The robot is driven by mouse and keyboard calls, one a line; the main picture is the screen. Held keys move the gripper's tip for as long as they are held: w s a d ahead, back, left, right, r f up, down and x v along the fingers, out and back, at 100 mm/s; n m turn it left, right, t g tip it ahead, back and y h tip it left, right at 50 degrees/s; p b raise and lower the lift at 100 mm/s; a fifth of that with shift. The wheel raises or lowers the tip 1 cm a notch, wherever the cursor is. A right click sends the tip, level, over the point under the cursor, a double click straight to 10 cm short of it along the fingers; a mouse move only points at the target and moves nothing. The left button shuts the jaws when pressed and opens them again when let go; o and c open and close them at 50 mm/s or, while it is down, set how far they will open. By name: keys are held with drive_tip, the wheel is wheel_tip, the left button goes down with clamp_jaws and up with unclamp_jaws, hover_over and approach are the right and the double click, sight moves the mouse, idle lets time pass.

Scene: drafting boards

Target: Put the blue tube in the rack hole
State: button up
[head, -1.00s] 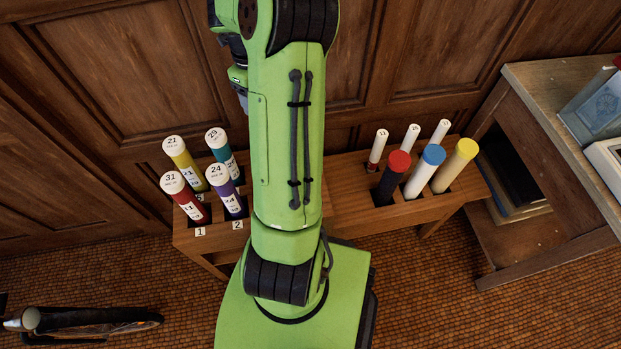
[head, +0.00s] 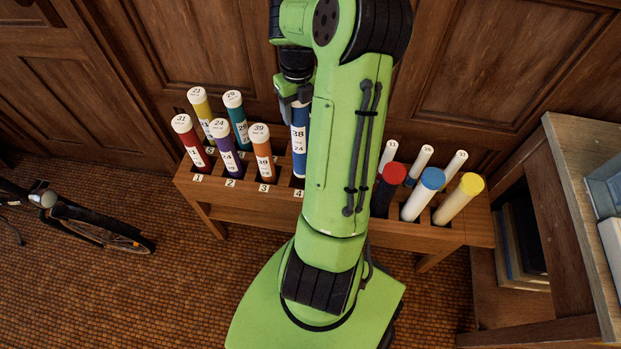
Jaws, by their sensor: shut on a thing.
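The blue tube (head: 299,139), with a white label reading 38 and 24, stands upright in line with the rack hole marked 4 in the wooden rack (head: 240,207). My gripper (head: 297,100) is shut on its upper end, partly hidden behind my green arm. The tube's lower end is at the front row by label 4, right of the orange tube. I cannot tell how deep it sits in the hole.
Red (head: 190,143), purple (head: 227,150), orange (head: 262,153), yellow (head: 201,112) and teal (head: 237,119) tubes stand close by on the left. A wooden shelf unit (head: 572,190) is at far right.

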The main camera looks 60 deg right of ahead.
sight(301, 148)
wheel_tip(301, 148, down, 15)
drive_tip(key=b, duration=0.4)
drive_tip(key=shift+d+f, duration=0.1)
drive_tip(key=shift+f, duration=0.3)
drive_tip(key=o, duration=1.6)
drive_tip(key=shift+c, duration=0.2)
drive_tip(key=shift+r, duration=0.15)
